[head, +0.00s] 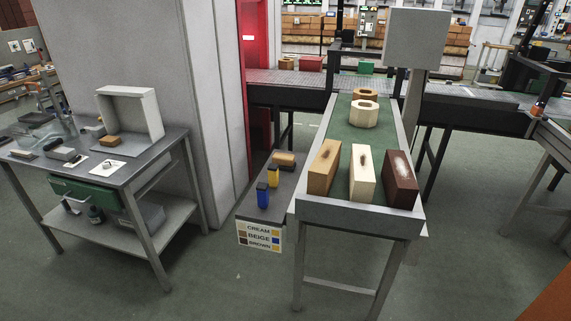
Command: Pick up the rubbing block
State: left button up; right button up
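Neither gripper is in view. I cannot tell for certain which object is the rubbing block. A small block with a tan top and dark lower part (284,160) lies on the low side shelf, and nothing touches it from above. Three bricks stand at the near end of the green conveyor: a tan brick (324,168) and a cream brick (362,174), each with a dark smudge, and a dark brown brick (400,180) with a whitish smudge.
The side shelf (254,212) also holds blue-and-yellow pieces (262,195) and a colour label (259,236). Octagonal pieces (363,114) sit farther up the conveyor (340,130). A left workbench (128,168) holds small blocks and an open box (131,121). Floor in front is clear.

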aim_at(287, 162)
jog(key=i+j+z, duration=0.2)
jog(key=i, duration=0.2)
jog(key=i+z, duration=0.15)
jog(key=i, duration=0.25)
jog(key=i+j+z, duration=0.2)
jog(key=i, duration=0.15)
